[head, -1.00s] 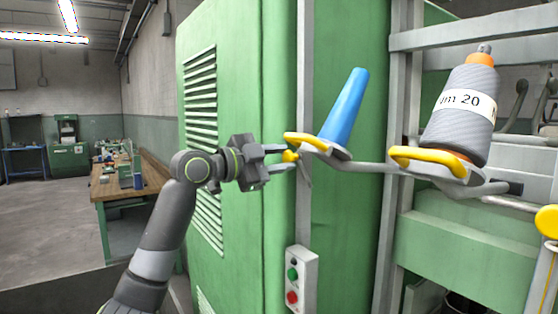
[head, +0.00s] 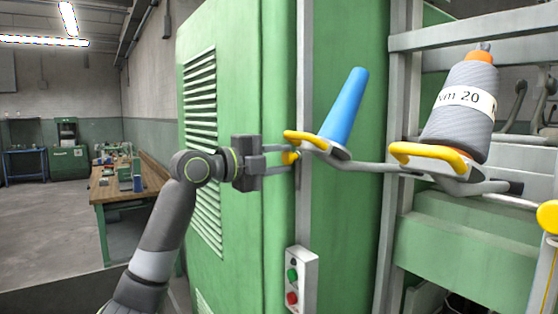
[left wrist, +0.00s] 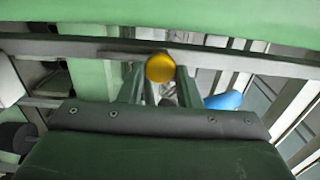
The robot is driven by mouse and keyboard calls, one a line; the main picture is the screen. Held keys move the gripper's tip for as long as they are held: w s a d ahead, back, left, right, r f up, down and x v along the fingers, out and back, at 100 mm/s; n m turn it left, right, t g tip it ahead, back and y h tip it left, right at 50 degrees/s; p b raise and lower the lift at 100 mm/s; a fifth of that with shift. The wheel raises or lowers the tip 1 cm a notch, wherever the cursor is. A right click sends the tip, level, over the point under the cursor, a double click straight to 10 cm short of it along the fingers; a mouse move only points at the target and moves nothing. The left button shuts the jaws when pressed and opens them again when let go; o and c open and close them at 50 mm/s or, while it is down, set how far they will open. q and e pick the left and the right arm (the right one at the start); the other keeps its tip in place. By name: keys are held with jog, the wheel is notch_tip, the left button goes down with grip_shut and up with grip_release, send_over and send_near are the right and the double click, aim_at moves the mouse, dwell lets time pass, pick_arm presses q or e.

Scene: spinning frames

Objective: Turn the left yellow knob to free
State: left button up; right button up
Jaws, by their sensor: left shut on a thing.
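The left yellow knob (head: 290,157) is small and sits on the grey post, just under a yellow handle (head: 304,138) and a blue cone (head: 344,110). My left gripper (head: 290,157) reaches it from the left with its fingers one above the other, shut on the knob. In the left wrist view the round yellow knob (left wrist: 160,68) shows between the two finger tips. The fingers cover part of the knob, and I cannot read any mark of its position. My right gripper is in neither view.
A large grey bobbin (head: 463,105) stands on a holder with a yellow handle (head: 427,157) to the right. A yellow disc (head: 548,218) is at the right edge. A button box (head: 300,280) hangs below the knob. The green cabinet (head: 235,60) stands close behind my left arm.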

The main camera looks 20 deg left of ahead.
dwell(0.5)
pick_arm(q)
jog(key=o, duration=0.7)
jog(key=shift+c, duration=0.2)
jog(key=shift+s, duration=0.1)
jog(key=shift+s+a+f, duration=0.1)
jog(key=shift+s+a, duration=0.15)
jog(key=shift+a, duration=0.05)
jog(key=b+v, duration=0.6)
jog(key=v, duration=1)
jog(key=shift+s+a, duration=0.15)
jog(key=shift+s, duration=0.1)
jog(key=shift+w, duration=0.1)
